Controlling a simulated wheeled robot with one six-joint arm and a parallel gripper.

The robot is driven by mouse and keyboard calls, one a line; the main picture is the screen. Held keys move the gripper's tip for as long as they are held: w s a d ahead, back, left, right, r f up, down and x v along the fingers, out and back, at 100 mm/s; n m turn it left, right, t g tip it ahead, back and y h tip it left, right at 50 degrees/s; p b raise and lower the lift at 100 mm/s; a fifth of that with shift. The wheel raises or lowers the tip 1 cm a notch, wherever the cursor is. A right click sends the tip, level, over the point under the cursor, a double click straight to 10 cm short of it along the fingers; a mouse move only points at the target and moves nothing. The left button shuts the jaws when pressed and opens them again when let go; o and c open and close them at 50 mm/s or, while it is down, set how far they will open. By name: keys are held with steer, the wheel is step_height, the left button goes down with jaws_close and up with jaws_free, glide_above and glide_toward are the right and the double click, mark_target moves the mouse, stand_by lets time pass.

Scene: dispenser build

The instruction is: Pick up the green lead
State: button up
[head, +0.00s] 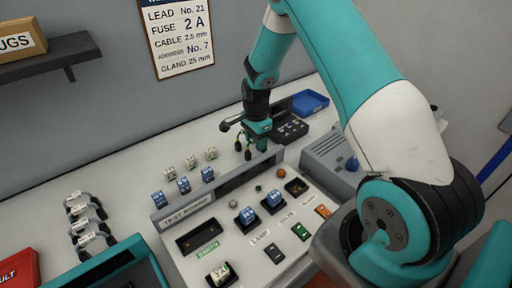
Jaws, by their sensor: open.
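My gripper (248,148) is at the back of the bench, pointing down just behind the test board. It is open. A thin green lead (239,135) with dark ends shows right at the gripper, close to its fingers. The gripper partly hides it, and I cannot tell whether the lead touches the fingers or lies between them.
The test board (232,191) with blue and white blocks fills the middle. Several dark arched pieces with white tags (88,224) stand at the left. A black box (291,130), a blue tray (309,103) and a grey unit (325,155) are right of the gripper. The bench is clear at the back left.

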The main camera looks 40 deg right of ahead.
jaws_close()
steer(key=shift+r, duration=0.1)
